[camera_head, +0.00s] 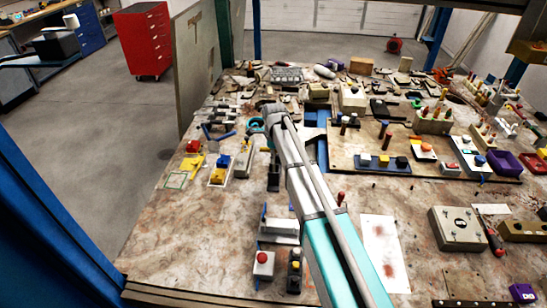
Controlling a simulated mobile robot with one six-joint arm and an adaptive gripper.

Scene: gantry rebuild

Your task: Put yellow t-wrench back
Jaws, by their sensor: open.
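A small yellow piece (194,164) lies at the left side of the cluttered workbench. It may be the yellow t-wrench, but it is too small to tell its shape. A green-outlined pale square (175,181) lies just below and left of it. Another yellow part sits on a small holder (219,171) with a blue part, to the right. My gripper (273,184) shows as a dark shape at the end of my arm, low over the bench, to the right of these pieces. It is open, and I see nothing held in it. My arm hides part of the bench behind it.
A board (350,146) with several coloured buttons is right of my arm. A red-button box (263,265) stands near the front edge. A grey metal box (458,229) is at the right. An upright panel (193,70) borders the far left. The bench's front left (205,225) is clear.

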